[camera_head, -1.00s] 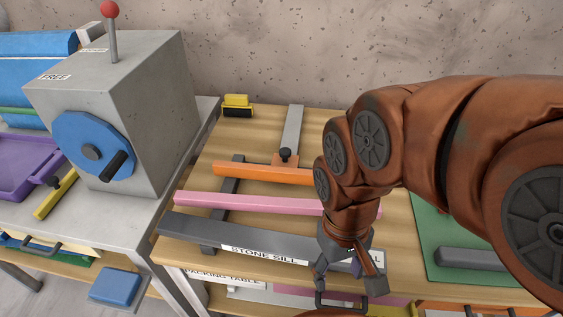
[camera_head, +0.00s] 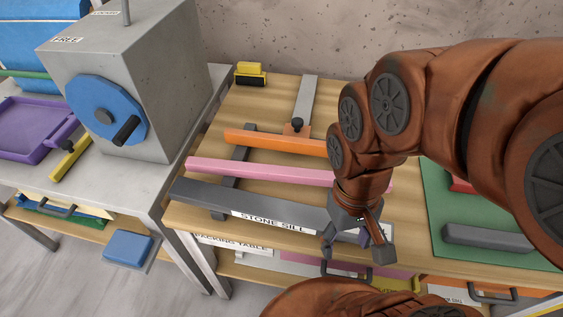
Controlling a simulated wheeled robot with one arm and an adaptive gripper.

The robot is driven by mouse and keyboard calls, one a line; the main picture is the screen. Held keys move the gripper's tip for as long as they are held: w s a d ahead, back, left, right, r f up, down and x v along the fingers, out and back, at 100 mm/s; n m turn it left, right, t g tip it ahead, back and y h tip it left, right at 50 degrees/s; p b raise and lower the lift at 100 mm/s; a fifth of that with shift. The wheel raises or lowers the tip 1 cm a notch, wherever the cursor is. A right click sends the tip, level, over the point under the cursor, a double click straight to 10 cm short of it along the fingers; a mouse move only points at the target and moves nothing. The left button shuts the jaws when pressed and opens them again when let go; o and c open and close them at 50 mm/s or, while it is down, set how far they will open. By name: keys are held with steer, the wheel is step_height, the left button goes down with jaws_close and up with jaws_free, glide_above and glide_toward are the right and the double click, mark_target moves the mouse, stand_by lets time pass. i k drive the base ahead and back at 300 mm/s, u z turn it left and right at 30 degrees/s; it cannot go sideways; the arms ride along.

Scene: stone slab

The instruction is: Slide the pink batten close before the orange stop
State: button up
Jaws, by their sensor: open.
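The pink batten (camera_head: 262,172) lies across the wooden table, over a dark grey crossbar. The orange stop (camera_head: 275,140) lies behind it, roughly parallel, with a visible gap between them. A metal strip with a black knob (camera_head: 297,125) meets the stop. The dark grey stone sill (camera_head: 225,201) runs along the front, nearer than the batten. My gripper (camera_head: 358,254) is open and points down at the front edge by the sill's right part, apart from the batten as far as I can see. My arm hides the right parts of the batten and stop.
A yellow and black block (camera_head: 250,74) sits at the back left of the table. A grey box with a blue dial (camera_head: 105,110) stands on the left bench. A green mat (camera_head: 440,215) with a grey bar (camera_head: 500,238) lies at the right.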

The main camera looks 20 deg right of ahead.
mark_target(262, 171)
steer(key=z, duration=1.2)
steer(key=k, duration=0.7)
steer(key=u, duration=1.7)
